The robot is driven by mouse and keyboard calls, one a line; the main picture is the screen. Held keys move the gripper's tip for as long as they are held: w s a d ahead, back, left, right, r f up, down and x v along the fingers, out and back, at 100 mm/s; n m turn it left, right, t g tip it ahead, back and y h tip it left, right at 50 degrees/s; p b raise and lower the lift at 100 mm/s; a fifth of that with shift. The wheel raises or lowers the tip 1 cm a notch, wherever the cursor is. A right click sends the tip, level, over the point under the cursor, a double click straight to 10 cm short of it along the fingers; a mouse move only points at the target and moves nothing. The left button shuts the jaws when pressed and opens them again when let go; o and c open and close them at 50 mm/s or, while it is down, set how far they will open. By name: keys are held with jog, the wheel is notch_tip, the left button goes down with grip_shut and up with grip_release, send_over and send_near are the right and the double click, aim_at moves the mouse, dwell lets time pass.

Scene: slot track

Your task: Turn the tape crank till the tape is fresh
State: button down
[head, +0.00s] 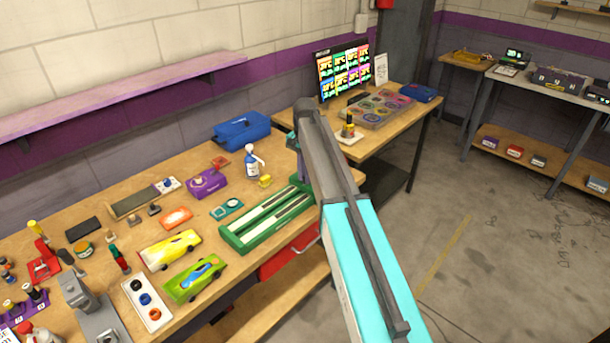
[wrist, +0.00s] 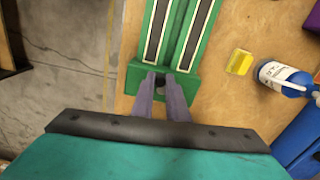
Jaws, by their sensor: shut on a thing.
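The green slot track piece (head: 262,222) has two dark strips with pale edges, and it lies on the wooden bench near its right edge. In the wrist view the track (wrist: 178,38) runs up from the green end block (wrist: 132,78). My gripper (wrist: 162,84) is at that end block, its two grey fingers close together around a small dark knob (wrist: 160,84), which I take to be the tape crank. The fingers hide most of it.
A blue and white spray bottle (head: 252,162) and a yellow block (head: 265,181) stand beside the track. Toy cars, including a yellow one (head: 170,250), lie to the left. A second table (head: 385,142) with a screen (head: 342,72) stands behind my arm. Open floor is at right.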

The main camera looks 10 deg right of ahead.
jog(key=shift+m, duration=0.3)
jog(key=m, duration=0.3)
jog(key=w+a+m, duration=0.1)
jog(key=shift+m+b, duration=0.3)
jog(key=m, duration=0.2)
jog(key=w+m, duration=0.1)
jog(key=m, duration=0.2)
jog(key=shift+w+a+m, duration=0.1)
jog(key=shift+w+m, duration=0.15)
jog(key=shift+m, duration=0.15)
jog(key=m, duration=0.3)
jog(key=shift+w+b, duration=0.35)
jog(key=shift+w, duration=0.05)
jog(key=shift+w+d+m, duration=0.15)
jog(key=shift+w+m, duration=0.05)
jog(key=shift+m, duration=0.85)
jog(key=shift+w+d+m, duration=0.1)
jog(key=shift+w+m, duration=0.05)
jog(key=shift+m, duration=0.9)
jog(key=c, duration=1.7)
grip_release()
jog(key=shift+c, duration=0.2)
